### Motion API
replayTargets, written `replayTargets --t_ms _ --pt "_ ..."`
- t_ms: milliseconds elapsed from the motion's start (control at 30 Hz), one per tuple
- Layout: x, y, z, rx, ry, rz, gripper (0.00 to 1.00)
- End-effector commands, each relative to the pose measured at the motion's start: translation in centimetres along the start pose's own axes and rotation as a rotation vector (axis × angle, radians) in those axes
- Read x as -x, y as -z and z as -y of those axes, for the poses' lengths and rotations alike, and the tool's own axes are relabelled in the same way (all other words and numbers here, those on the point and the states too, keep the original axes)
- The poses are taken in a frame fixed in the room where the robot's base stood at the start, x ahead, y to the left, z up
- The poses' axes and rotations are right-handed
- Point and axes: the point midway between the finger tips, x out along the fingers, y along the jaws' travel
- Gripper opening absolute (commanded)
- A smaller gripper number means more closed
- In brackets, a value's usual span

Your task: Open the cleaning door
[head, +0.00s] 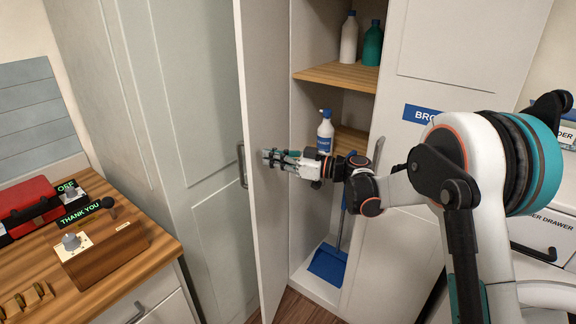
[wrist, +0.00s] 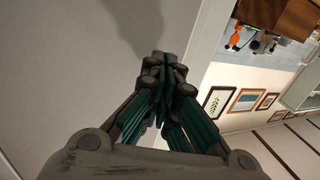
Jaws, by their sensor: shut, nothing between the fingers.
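The cleaning door (head: 262,80) is a tall white door standing well open. It is seen nearly edge-on, swung out to the left of the cupboard opening. Its dark handle (head: 242,165) is on the far left side of the door's edge. My gripper (head: 267,157) is shut and empty, at the inner side of the door, pointing left. In the wrist view, the closed fingertips (wrist: 163,62) are in front of the pale door panel (wrist: 75,60). I cannot tell whether they touch it.
Inside the cupboard are wooden shelves (head: 340,76), a white bottle (head: 349,40), a teal bottle (head: 372,46), a spray bottle (head: 325,130) and a blue dustpan (head: 328,264). A closed door with a blue label (head: 420,114) is at right. A wooden counter (head: 150,258) stands at left.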

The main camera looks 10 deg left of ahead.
Motion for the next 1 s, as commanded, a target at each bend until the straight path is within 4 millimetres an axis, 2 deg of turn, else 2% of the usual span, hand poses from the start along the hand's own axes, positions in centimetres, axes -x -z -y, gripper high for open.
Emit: replayTargets --t_ms 100,200,667,1000 --pt "-1.4 -0.1 0.1 0.000 0.002 0.000 0.00" --pt "-1.9 -0.1 0.0 0.000 0.000 0.000 0.00" --pt "-2.6 0.0 0.1 0.000 0.001 0.000 0.00" --pt "-9.7 0.1 0.1 0.000 0.002 0.000 0.00"
